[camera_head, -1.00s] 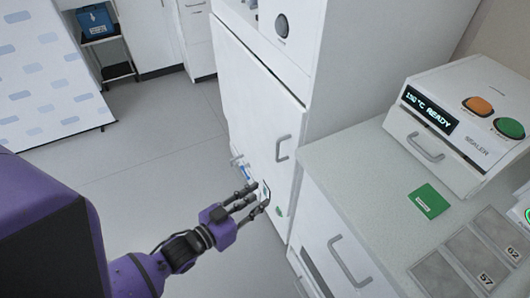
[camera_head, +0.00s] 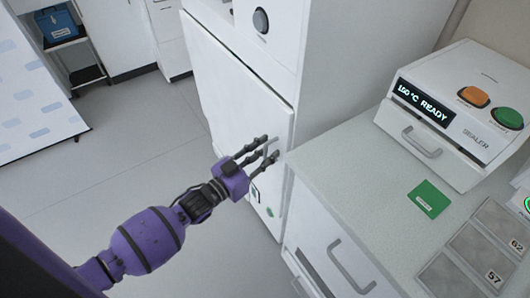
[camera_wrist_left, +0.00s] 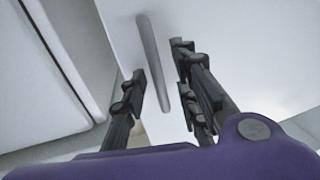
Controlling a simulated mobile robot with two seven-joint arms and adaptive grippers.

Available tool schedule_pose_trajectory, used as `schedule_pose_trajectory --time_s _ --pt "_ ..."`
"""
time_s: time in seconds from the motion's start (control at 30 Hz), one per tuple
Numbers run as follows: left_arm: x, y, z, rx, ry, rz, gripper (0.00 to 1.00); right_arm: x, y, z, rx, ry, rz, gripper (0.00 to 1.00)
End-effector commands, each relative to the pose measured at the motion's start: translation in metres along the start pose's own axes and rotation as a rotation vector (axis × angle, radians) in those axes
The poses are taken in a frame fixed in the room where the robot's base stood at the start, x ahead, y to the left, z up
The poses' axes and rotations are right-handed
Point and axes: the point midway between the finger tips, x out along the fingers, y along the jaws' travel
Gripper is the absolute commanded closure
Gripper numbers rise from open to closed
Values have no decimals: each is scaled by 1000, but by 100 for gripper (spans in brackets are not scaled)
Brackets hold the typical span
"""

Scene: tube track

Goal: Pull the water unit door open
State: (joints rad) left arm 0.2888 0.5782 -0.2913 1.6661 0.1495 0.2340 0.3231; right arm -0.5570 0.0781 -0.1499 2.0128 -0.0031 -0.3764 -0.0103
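The white water unit door (camera_head: 230,85) is the tall front panel of a white cabinet, and it looks closed. Its grey bar handle (camera_head: 270,148) is near the door's right edge, partly hidden by the fingers. My left gripper (camera_head: 272,150) is at this handle, with its dark fingers open. In the left wrist view the handle (camera_wrist_left: 152,60) runs between the spread fingers of the gripper (camera_wrist_left: 160,85), with gaps showing on both sides. My right gripper is not in view.
To the right stands a counter (camera_head: 350,155) with a white sealer (camera_head: 450,110), a green card (camera_head: 429,198) and grey numbered plates (camera_head: 480,255). A drawer unit with a handle (camera_head: 350,265) is below it. The floor (camera_head: 130,165) left of the door is clear.

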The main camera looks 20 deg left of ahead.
Motion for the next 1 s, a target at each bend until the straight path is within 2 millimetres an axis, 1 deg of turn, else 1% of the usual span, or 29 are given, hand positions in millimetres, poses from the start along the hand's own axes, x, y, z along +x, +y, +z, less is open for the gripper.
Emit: schedule_pose_trajectory --time_s 0.1,0.3,0.33,0.67,0.77,0.87,0.97,1.0 --pt "0 0 0 0 -1 0 72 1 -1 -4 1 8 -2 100" --pt "-1 0 0 0 -1 0 98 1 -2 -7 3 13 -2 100" --pt "-1 0 0 0 -1 0 100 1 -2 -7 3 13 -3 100" --pt "-1 0 0 0 -1 0 100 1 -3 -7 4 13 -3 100" --pt "-4 -1 1 1 -2 2 100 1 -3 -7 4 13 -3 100" --pt "-13 -2 2 3 -5 11 100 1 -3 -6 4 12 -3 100" --pt "-28 -4 2 4 -6 28 100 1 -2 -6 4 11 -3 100" --pt "-37 -5 3 4 -8 37 100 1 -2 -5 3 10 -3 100"
